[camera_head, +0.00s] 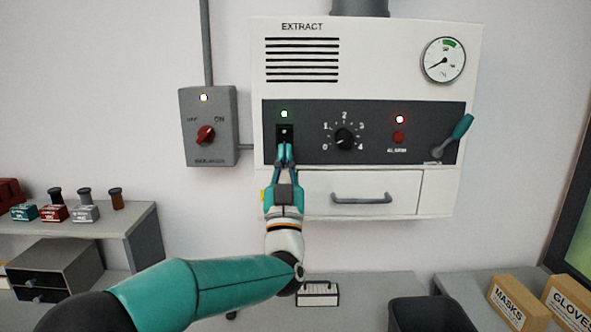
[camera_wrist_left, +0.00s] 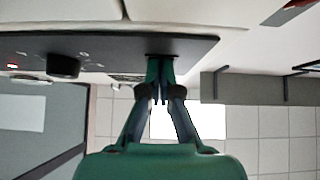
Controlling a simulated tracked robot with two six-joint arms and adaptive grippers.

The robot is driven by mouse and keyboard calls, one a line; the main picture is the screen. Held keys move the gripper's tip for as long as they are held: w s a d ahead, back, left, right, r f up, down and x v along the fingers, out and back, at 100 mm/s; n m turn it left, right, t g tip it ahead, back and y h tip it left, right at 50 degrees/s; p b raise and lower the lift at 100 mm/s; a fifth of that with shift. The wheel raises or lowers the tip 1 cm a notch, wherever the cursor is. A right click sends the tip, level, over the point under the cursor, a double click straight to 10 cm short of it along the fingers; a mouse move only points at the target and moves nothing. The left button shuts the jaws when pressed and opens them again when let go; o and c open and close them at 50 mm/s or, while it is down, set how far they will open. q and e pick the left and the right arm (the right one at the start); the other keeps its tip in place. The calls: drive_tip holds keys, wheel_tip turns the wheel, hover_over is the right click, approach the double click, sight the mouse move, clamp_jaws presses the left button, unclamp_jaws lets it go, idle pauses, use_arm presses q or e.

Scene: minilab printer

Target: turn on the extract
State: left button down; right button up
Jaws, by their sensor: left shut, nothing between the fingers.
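The extract unit (camera_head: 372,80) is a white wall box with a dark control panel (camera_head: 430,120). In the left wrist view the closed fingertips (camera_wrist_left: 160,62) meet the dark panel (camera_wrist_left: 110,46), and the switch is hidden. The isolator (camera_head: 209,150) on the left has a red knob (camera_head: 206,134) and a lit lamp. My right gripper is not in view.
A drawer handle (camera_head: 361,199) juts out below.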

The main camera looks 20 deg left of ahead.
use_arm(q)
drive_tip(key=shift+s, duration=0.1)
drive_tip(key=b+v, duration=0.8)
drive_tip(key=v, duration=0.5)
drive_tip(key=shift+d+r+h, duration=0.15)
drive_tip(key=shift+d+h, duration=0.05)
drive_tip(key=shift+h, duration=0.1)
